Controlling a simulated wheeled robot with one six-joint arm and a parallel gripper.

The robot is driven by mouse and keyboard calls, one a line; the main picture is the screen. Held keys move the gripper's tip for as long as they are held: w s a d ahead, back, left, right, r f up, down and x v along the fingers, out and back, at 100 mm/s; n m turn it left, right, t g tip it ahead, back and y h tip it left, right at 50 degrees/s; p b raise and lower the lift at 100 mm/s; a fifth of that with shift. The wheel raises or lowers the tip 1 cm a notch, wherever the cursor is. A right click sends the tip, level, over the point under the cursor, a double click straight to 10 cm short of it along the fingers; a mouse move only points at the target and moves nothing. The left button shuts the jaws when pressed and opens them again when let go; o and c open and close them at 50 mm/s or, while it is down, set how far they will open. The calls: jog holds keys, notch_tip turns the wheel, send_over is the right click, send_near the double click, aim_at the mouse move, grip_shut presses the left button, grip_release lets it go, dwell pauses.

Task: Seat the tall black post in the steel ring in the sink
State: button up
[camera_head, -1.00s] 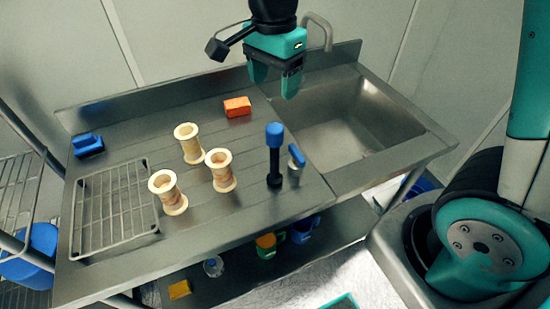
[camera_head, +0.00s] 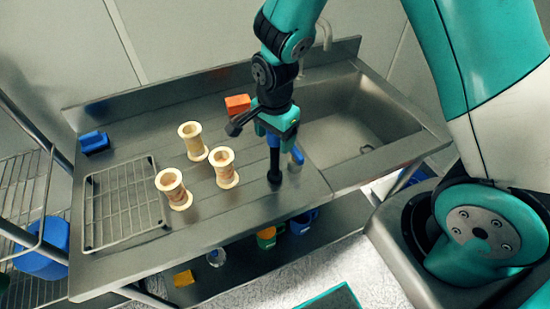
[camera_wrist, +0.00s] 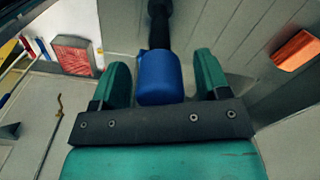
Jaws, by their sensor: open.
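The tall black post (camera_head: 274,168) stands upright on the steel counter just left of the sink. Its blue cap shows in the wrist view (camera_wrist: 158,78), between the two green fingers of my gripper (camera_wrist: 161,72). In the head view my gripper (camera_head: 276,137) is at the post's top, fingers pointing down and hiding most of the cap. The jaws are open, with a finger on either side of the cap; contact is not clear. In the sink (camera_head: 345,118), a small ring-like shape (camera_head: 366,148) shows near the front right; its detail is too small to tell.
A small blue-handled item (camera_head: 297,157) stands close to the right of the post. Several cream spools, among them one spool (camera_head: 225,168), stand to the left. An orange block (camera_head: 238,104) lies behind. A wire rack (camera_head: 122,205) and a blue block (camera_head: 94,142) are farther left.

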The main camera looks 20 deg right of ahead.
jog(key=shift+f, duration=0.15)
jog(key=shift+c, duration=0.2)
grip_shut()
